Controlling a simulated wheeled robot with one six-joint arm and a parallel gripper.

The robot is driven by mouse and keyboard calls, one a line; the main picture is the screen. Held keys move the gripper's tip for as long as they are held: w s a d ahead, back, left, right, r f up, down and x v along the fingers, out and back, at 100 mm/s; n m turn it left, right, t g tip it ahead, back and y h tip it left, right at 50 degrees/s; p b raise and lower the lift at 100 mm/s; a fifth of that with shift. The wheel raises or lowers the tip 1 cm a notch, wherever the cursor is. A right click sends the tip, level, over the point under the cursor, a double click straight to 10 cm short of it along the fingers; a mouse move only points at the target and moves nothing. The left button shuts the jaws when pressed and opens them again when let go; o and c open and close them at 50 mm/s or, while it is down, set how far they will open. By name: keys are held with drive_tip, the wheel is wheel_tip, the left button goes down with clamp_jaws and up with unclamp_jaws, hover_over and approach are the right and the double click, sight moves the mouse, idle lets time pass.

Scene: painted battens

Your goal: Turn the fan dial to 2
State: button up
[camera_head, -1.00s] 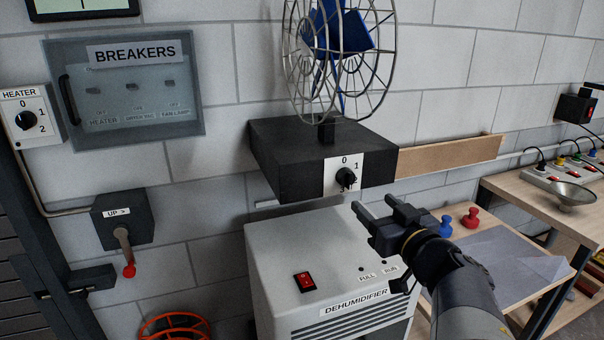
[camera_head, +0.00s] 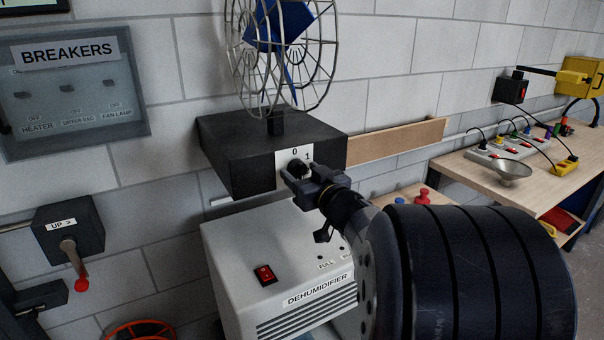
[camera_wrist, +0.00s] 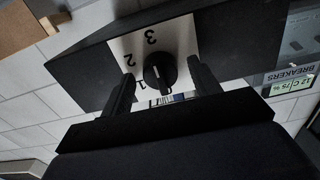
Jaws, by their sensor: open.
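The fan dial (camera_head: 297,168) is a black knob on a white plate on the front of the fan's dark base (camera_head: 225,165). The 0 and 1 show above and right of it in the head view. In the wrist view the knob (camera_wrist: 160,72) is seen turned round, with 1, 2 and 3 along its left and top. Its ridge appears to point down, away from the 3; the label there is hidden. My gripper (camera_head: 305,178) is open. In the wrist view its fingers (camera_wrist: 163,85) stand on either side of the knob, with gaps visible.
The dehumidifier (camera_head: 235,250) stands just below the fan base and my gripper. A wooden ledge (camera_head: 395,140) runs right of the base. The breaker panel (camera_head: 75,130) and a red-tipped lever (camera_head: 75,265) are on the wall at left.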

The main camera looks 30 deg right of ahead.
drive_tip(key=c, duration=1)
drive_tip(key=shift+n, duration=0.4)
drive_tip(key=n+b, duration=0.2)
drive_tip(key=n, duration=0.2)
drive_tip(key=shift+f+n+b, duration=0.1)
drive_tip(key=shift+n+b, duration=0.2)
drive_tip(key=n+b, duration=0.1)
drive_tip(key=n, duration=0.2)
drive_tip(key=shift+b, duration=0.3)
drive_tip(key=shift+n+b, duration=0.6)
drive_tip(key=shift+n, duration=1.1)
